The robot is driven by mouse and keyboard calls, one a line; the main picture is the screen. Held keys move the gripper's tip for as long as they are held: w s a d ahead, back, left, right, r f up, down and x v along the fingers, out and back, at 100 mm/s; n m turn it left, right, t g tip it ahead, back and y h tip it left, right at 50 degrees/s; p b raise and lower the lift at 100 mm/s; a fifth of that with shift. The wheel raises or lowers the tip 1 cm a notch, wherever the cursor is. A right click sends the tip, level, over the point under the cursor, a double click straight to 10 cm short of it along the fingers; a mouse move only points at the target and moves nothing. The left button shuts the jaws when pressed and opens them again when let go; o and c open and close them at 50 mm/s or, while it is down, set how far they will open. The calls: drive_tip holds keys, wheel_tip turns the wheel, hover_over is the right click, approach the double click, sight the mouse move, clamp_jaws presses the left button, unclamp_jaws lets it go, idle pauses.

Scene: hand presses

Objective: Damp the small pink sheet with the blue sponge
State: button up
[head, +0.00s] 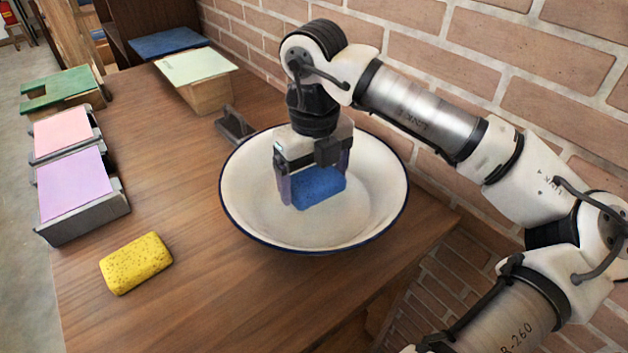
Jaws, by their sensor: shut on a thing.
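The blue sponge (320,187) is between the two fingers of my gripper (314,188), which is shut on it. The sponge is over the inside of the white basin (240,205); I cannot tell whether it touches the bottom. The small pink sheet (61,133) lies flat on a grey holder at the left edge of the table, away from my gripper.
A lilac sheet (73,183) lies on a holder in front of the pink one. A yellow sponge (136,263) lies on the table (200,310). Behind are a green frame (55,88), a pale green sheet (195,66) on a block, and a dark bracket (234,125). A brick wall (430,55) bounds the right.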

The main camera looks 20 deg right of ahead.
drive_tip(key=shift+r+p, duration=2.45)
drive_tip(key=shift+r, duration=1.85)
drive_tip(key=shift+r, duration=0.1)
drive_tip(key=shift+r+p, duration=1.1)
drive_tip(key=shift+r, duration=0.8)
wheel_tip(320, 180, up, 7)
drive_tip(key=p, duration=0.7)
hover_over(314, 178)
drive_tip(key=shift+f, duration=0.2)
